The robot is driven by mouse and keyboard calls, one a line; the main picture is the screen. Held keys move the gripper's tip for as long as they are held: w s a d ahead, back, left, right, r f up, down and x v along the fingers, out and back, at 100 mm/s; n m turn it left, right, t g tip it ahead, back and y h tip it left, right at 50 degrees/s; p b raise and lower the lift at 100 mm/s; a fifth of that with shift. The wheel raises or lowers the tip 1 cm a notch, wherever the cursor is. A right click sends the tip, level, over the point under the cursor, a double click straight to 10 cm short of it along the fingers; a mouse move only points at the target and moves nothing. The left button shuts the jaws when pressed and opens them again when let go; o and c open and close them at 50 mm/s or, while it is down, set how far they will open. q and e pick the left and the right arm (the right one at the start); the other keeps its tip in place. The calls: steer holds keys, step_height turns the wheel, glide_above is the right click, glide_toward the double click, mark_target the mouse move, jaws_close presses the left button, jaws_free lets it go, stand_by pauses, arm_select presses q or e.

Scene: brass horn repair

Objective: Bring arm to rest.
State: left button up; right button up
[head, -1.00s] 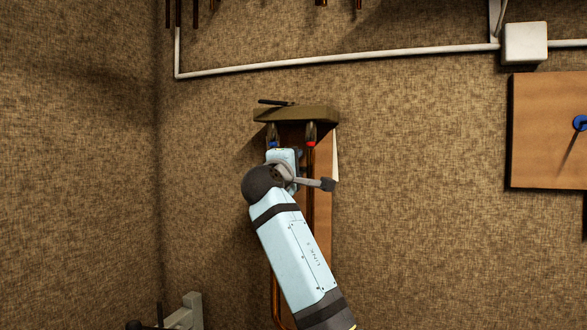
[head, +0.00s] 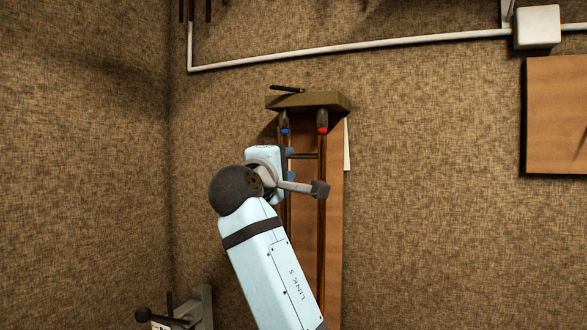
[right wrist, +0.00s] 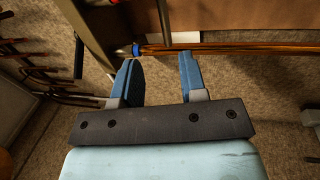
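My right gripper (head: 291,164) is in front of a narrow wooden board on the wall (head: 333,225), pointing right. In the right wrist view its two blue fingers (right wrist: 158,78) stand wide apart with nothing between them. A blue-banded copper tube (head: 285,130) hangs under a small shelf (head: 308,102), partly hidden by my gripper. A red-banded tube (head: 322,190) hangs to its right. In the right wrist view a blue-banded tube end (right wrist: 138,50) lies just beyond the fingertips. My left gripper is out of view.
A dark slim item (head: 287,89) lies on the shelf. A white pipe (head: 350,50) runs along the wall above to a white box (head: 537,27). A wooden panel (head: 556,115) is at the right. The wall between is bare.

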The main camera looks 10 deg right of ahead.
steer(key=shift+s+a+f, duration=0.15)
steer(key=shift+s+a, duration=0.25)
steer(key=shift+s, duration=0.2)
